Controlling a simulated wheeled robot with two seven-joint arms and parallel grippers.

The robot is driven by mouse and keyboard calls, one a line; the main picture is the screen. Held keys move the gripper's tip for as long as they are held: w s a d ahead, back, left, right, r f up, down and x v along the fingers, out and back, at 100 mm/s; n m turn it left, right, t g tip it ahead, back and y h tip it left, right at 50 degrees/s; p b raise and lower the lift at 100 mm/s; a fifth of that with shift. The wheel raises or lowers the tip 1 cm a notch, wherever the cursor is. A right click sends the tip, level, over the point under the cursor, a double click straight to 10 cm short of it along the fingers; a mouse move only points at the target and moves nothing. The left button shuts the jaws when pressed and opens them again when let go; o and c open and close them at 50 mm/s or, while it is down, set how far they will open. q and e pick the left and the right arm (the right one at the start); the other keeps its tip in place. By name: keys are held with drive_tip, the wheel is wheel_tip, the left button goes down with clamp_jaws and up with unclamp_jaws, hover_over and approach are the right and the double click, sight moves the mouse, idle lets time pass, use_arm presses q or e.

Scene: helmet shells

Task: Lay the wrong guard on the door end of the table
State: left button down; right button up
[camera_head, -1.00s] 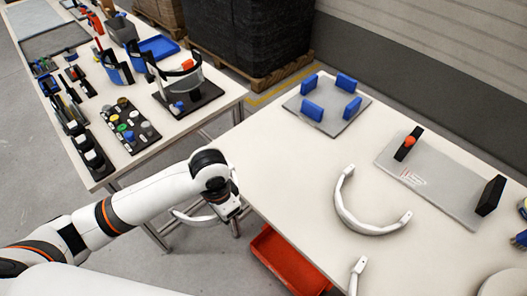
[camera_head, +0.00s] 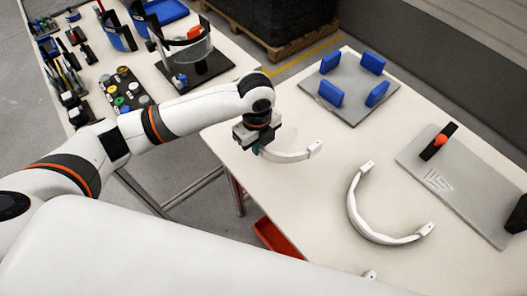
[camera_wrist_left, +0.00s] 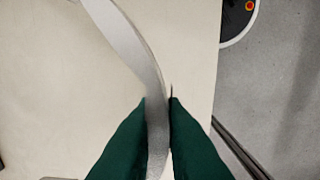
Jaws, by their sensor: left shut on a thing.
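My left gripper (camera_head: 257,149) is shut on a white curved guard (camera_head: 292,156) at the left end of the near table (camera_head: 300,205). In the left wrist view its green fingers (camera_wrist_left: 158,128) pinch the guard's thin band (camera_wrist_left: 135,45), with the tabletop below. I cannot tell whether the guard touches the table. Part of it is hidden by the gripper. A second white C-shaped guard (camera_head: 359,215) lies on the table to the right. The tip of another white piece (camera_head: 370,275) shows at the bottom, mostly hidden by my own body. My right gripper is not in view.
A grey plate with several blue blocks (camera_head: 331,94) sits at the table's back. A grey fixture with black posts (camera_head: 455,180) is at the right. A red bin (camera_head: 275,239) is below the table's edge. The tabletop around the held guard is clear.

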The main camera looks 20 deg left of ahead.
sight(259, 163)
use_arm(q)
drive_tip(key=shift+f, duration=3.05)
drive_tip(key=c, duration=1.5)
unclamp_jaws()
wheel_tip(259, 163, up, 12)
drive_tip(key=shift+r+b, duration=0.2)
drive_tip(key=shift+b, duration=0.15)
